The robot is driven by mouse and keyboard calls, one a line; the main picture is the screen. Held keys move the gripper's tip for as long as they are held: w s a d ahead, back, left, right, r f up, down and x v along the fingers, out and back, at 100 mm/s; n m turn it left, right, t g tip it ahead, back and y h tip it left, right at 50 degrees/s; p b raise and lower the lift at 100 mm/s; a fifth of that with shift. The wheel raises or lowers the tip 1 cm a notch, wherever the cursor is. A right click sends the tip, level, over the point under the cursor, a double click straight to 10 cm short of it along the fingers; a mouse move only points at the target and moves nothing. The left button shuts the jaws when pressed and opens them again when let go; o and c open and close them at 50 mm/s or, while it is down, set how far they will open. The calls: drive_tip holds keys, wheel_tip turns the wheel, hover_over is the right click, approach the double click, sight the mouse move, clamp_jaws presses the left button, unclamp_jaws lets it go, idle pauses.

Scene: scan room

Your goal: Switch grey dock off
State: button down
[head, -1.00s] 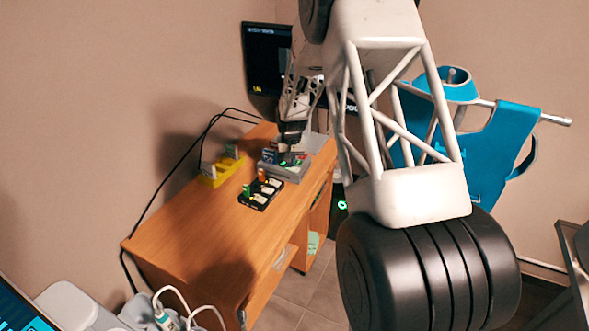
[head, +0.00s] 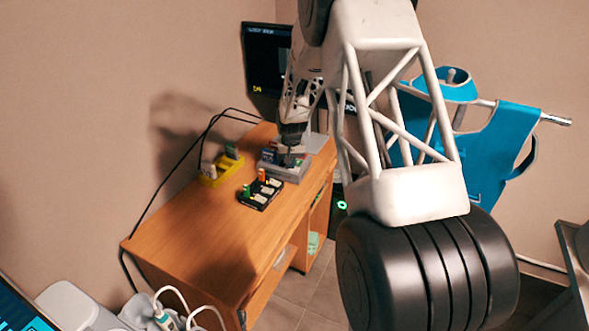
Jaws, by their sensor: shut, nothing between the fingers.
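The grey dock (head: 284,174) sits on the wooden desk, toward its far right end, with dark items on its left part. My gripper (head: 289,161) points down over the dock, its fingertips at or just above the dock's top. I cannot tell whether they touch it. The gripper is shut and holds nothing. No green light shows on the grey dock now. The gripper covers part of the dock's top, so the switch is not clearly visible.
A black dock (head: 252,204) with green and orange items stands in front of the grey one. A yellow dock (head: 211,181) stands to its left, near black cables (head: 202,140). A dark monitor (head: 262,62) is behind. The near desk top (head: 190,240) is clear.

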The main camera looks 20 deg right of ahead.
drive_tip(key=shift+r, duration=3.45)
drive_tip(key=shift+r, duration=0.1)
drive_tip(key=shift+s+a+r, duration=0.1)
drive_tip(key=shift+s+r, duration=0.1)
drive_tip(key=shift+r, duration=0.1)
drive_tip(key=s+a+r+n+t, duration=0.1)
drive_tip(key=s+a+r, duration=0.2)
drive_tip(key=s+r, duration=0.7)
drive_tip(key=s+a+r, duration=0.4)
drive_tip(key=s+r, duration=0.4)
drive_tip(key=s, duration=0.5)
drive_tip(key=s+a+r+n, duration=0.1)
drive_tip(key=s+a, duration=0.1)
drive_tip(key=s, duration=1.2)
drive_tip(key=s+a+r+t, duration=0.1)
drive_tip(key=s+a+r, duration=0.1)
drive_tip(key=s, duration=1.3)
drive_tip(key=shift+s+n+t, duration=0.15)
drive_tip(key=shift+n+t, duration=0.15)
drive_tip(key=shift+n, duration=0.1)
